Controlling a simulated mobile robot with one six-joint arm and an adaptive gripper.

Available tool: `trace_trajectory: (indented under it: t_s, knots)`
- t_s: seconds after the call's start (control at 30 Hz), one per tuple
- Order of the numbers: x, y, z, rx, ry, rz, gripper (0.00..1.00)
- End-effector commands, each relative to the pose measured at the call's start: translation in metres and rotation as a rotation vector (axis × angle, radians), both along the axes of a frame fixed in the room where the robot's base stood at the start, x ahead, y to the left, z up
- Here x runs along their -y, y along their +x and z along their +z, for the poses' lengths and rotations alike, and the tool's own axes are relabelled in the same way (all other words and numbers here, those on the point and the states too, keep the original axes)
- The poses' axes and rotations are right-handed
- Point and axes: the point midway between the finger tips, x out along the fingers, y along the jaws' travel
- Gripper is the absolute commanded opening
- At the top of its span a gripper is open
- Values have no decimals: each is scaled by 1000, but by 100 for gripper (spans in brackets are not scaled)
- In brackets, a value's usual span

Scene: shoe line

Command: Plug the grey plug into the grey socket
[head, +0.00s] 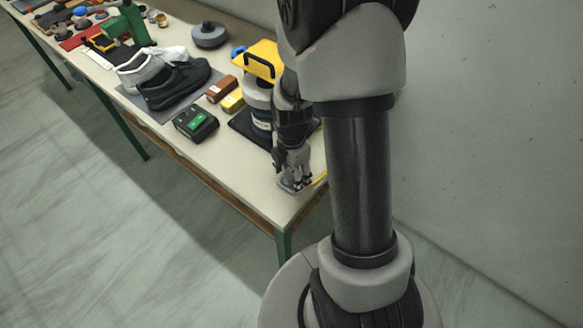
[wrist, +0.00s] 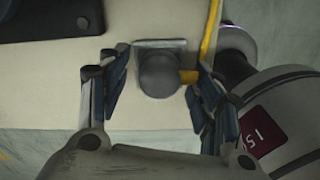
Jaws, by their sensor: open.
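The grey plug (wrist: 158,76) is a dark rounded body with a yellow cable (wrist: 206,45) leaving its right side in the wrist view. It stands over a flat light-grey plate (wrist: 160,44), perhaps part of the grey socket; the plug hides most of it, so I cannot tell whether it is plugged in. My gripper (wrist: 163,92) is open, one finger on each side of the plug, with a visible gap on the left. The right finger is close to the cable side. In the head view my gripper (head: 294,176) is low over the table's near corner and largely hides the plug.
On the table (head: 262,203) behind my gripper is a yellow-topped machine (head: 265,62) on a dark mat. A black box with a green label (head: 196,124), a black shoe (head: 175,84) and a grey disc (head: 209,36) stand further left. The table edge is close by.

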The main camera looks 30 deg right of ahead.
Motion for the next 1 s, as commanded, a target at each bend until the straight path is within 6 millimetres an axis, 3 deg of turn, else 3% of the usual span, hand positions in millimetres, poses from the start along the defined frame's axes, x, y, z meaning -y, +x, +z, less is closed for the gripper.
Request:
trace_trajectory:
  t_s: [0.17, 0.4, 0.6, 1.0]
  knots:
    - [1, 2, 23, 7, -2, 0, 59]
    - [1, 2, 75, 8, -2, 0, 59]
    - [0, 1, 107, 3, -1, 0, 59]
    - [0, 0, 120, 2, -1, -5, 59]
